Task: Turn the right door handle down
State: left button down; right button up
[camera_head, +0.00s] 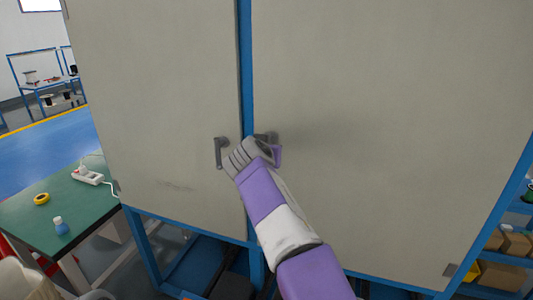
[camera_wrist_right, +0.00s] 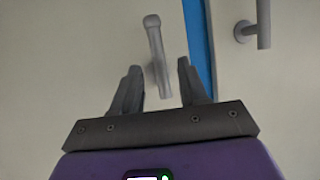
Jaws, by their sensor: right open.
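Two grey lever handles sit either side of the blue post between two beige doors. The left door handle (camera_head: 218,152) hangs down, clear of my arm. The right door handle (camera_head: 270,136) is mostly hidden behind my right gripper (camera_head: 264,149) in the head view. In the right wrist view, the right handle's lever (camera_wrist_right: 155,45) lies between the two open fingers of my right gripper (camera_wrist_right: 159,72). A gap shows on each side of the lever, and I see no grip on it. The left handle (camera_wrist_right: 263,22) also shows at that view's right edge. My left gripper is not in view.
The blue post (camera_head: 246,70) divides the doors. A green table (camera_head: 80,205) at left holds a white power strip (camera_head: 88,175), a yellow tape roll (camera_head: 42,198) and a small blue bottle (camera_head: 61,226). Blue shelves with boxes (camera_head: 515,243) stand at right.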

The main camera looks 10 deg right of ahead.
jog(key=shift+v, duration=1.45)
jog(key=w+d+f+n+g+y, duration=0.1)
jog(key=w+f+g, duration=0.1)
jog(key=f, duration=0.9)
jog(key=w+d+f+n+g, duration=0.1)
jog(key=w+f+g, duration=0.1)
jog(key=f, duration=0.9)
jog(key=s+d+f+g+y, duration=0.15)
jog(key=s+f, duration=0.25)
jog(key=f, duration=0.8)
jog(key=s+d+f+g+y, duration=0.1)
jog(key=s+d+f+g, duration=0.15)
jog(key=f, duration=0.95)
jog(key=s+f+g+y, duration=0.1)
jog(key=s+f+g, duration=0.1)
jog(key=s+f, duration=0.75)
jog(key=s+a+f+g+y, duration=0.1)
jog(key=s+f, duration=0.3)
jog(key=s, duration=0.6)
jog(key=s+a+f+m+g+y, duration=0.1)
jog(key=s+f, duration=0.3)
jog(key=s, duration=0.7)
jog(key=shift+s+a+y, duration=0.15)
jog(key=shift+a+y, duration=0.4)
